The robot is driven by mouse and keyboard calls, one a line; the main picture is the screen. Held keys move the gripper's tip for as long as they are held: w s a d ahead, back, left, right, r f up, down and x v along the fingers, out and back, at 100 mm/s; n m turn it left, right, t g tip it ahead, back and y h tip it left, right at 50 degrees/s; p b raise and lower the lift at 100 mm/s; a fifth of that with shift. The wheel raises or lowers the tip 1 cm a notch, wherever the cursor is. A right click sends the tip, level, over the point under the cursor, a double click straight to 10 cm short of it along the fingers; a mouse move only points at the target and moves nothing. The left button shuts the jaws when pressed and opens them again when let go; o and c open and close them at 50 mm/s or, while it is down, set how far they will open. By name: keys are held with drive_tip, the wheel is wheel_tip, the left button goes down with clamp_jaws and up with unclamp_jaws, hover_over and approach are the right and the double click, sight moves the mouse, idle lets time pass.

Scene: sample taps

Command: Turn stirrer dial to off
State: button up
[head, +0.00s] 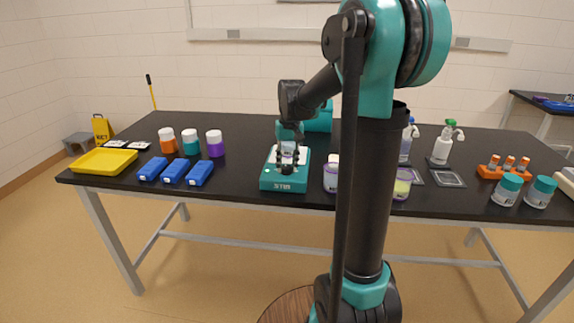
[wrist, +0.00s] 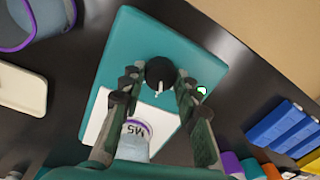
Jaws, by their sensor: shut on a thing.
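The teal stirrer (head: 284,185) marked "STIR" stands on the black table, with its white plate on top. It fills the middle of the wrist view (wrist: 200,62). Its black dial (head: 286,169) is on the front part, and in the wrist view the dial (wrist: 160,71) has a white pointer mark. My gripper (head: 287,158) points down over the stirrer, and in the wrist view its two fingers (wrist: 160,82) are shut on the dial, one on each side. A clear container with a purple rim and a label (wrist: 135,135) stands on the white plate, partly hidden by my gripper.
Left of the stirrer are blue boxes (head: 172,171), lidded jars (head: 190,142) and a yellow tray (head: 102,161). A purple-rimmed beaker (head: 331,178) stands close on its right. Pump bottles (head: 443,145) and an orange rack (head: 503,168) are farther right. My arm hides part of the table.

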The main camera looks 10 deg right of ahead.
sight(288, 166)
drive_tip(key=n, duration=0.4)
drive_tip(key=shift+n, duration=0.3)
drive_tip(key=shift+w+n, duration=0.1)
drive_tip(key=shift+n, duration=1.5)
drive_tip(key=o, duration=1.2)
drive_tip(key=shift+c, duration=0.2)
wheel_tip(288, 166, up, 12)
drive_tip(key=shift+w+d, duration=0.2)
